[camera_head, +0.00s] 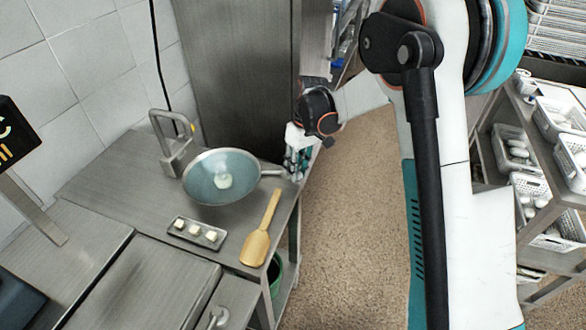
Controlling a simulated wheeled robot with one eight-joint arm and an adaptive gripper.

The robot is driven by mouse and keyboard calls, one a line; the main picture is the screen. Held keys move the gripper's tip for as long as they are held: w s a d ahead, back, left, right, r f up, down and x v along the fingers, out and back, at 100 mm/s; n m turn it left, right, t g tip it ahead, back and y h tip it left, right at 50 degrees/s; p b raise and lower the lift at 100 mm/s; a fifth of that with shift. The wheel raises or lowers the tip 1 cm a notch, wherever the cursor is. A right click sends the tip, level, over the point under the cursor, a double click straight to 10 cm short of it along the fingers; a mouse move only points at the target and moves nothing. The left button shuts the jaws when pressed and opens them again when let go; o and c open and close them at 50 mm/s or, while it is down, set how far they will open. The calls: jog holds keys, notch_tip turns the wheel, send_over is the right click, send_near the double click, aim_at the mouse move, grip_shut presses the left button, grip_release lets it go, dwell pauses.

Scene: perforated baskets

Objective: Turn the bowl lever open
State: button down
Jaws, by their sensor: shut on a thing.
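A wide, shallow steel bowl or pan (212,194) sits on the metal counter, with a small whitish-green lump (223,177) inside it. Its short handle (271,173) points right. My gripper (291,169) is at the outer end of this handle, near the counter's right edge, and is shut on it. The fingers hide the handle's tip. Behind the bowl stands a grey tap-like fixture (167,133) with an arched neck and a yellow spot. I cannot tell which part is the bowl lever.
A dark metal cabinet (235,70) stands behind. Shelves with white perforated baskets (561,112) are at the right. The brown floor between is clear.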

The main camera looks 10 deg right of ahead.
jog(key=n, duration=0.1)
jog(key=w+d+n, duration=0.1)
jog(key=n, duration=0.1)
jog(key=shift+w+d+n+g+h, duration=0.1)
jog(key=shift+w+n+g+h, duration=0.1)
jog(key=shift+n, duration=0.6)
jog(key=shift+w+d+n+g+h, duration=0.1)
jog(key=shift+w+n+g+h, duration=0.1)
jog(key=shift+n, duration=0.6)
jog(key=c, duration=1.4)
grip_release()
jog(key=shift+w, duration=0.1)
jog(key=r, duration=0.4)
jog(key=w+r, duration=0.1)
jog(key=r, duration=0.3)
jog(key=w+d+r, duration=0.1)
jog(key=r, duration=0.2)
jog(key=shift+r, duration=0.4)
